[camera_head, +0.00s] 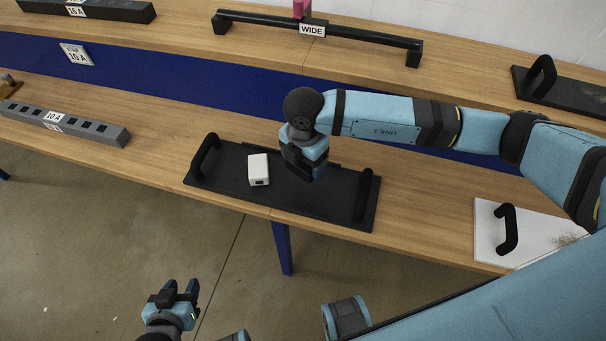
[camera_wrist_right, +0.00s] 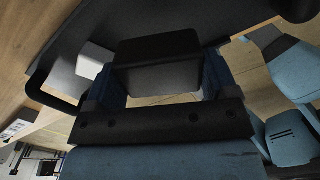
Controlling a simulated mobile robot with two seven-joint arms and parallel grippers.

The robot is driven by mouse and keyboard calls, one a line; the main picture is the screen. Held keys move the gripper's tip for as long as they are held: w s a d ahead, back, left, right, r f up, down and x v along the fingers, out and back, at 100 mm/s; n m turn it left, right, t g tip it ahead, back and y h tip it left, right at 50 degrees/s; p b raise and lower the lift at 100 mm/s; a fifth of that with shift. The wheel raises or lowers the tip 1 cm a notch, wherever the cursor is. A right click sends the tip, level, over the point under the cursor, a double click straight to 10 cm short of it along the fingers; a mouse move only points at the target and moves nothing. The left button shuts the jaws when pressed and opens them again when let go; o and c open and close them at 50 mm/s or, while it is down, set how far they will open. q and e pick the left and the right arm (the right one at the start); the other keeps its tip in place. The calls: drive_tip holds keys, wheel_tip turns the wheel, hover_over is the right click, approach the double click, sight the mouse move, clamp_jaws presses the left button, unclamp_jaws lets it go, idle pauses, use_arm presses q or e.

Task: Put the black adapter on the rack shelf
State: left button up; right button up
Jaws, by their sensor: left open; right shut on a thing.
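The black adapter (camera_wrist_right: 158,62) is a dark box between the two fingers of my right gripper (camera_wrist_right: 162,80) in the right wrist view. My right gripper is shut on it. In the head view my right gripper (camera_head: 302,170) hangs over the right half of a black tray-like shelf (camera_head: 235,158) with two upright handles. The adapter is hard to tell from the dark gripper there, and its gap to the shelf cannot be judged. My left gripper (camera_head: 178,288) is open and empty, low over the floor in front of the table.
A white adapter (camera_head: 258,169) rests on the shelf's left half, also in the wrist view (camera_wrist_right: 94,60). A grey strip (camera_head: 65,122) labelled 10 A lies left. A white panel with a black handle (camera_head: 508,228) lies right. A black bar marked WIDE (camera_head: 370,38) is behind.

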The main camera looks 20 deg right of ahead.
sight(304, 184)
wheel_tip(304, 184, down, 6)
drive_tip(key=shift+f, duration=0.45)
drive_tip(key=shift+f, duration=0.1)
drive_tip(key=o, duration=0.9)
drive_tip(key=shift+r, duration=0.25)
wheel_tip(304, 184, up, 11)
drive_tip(key=shift+r, duration=0.4)
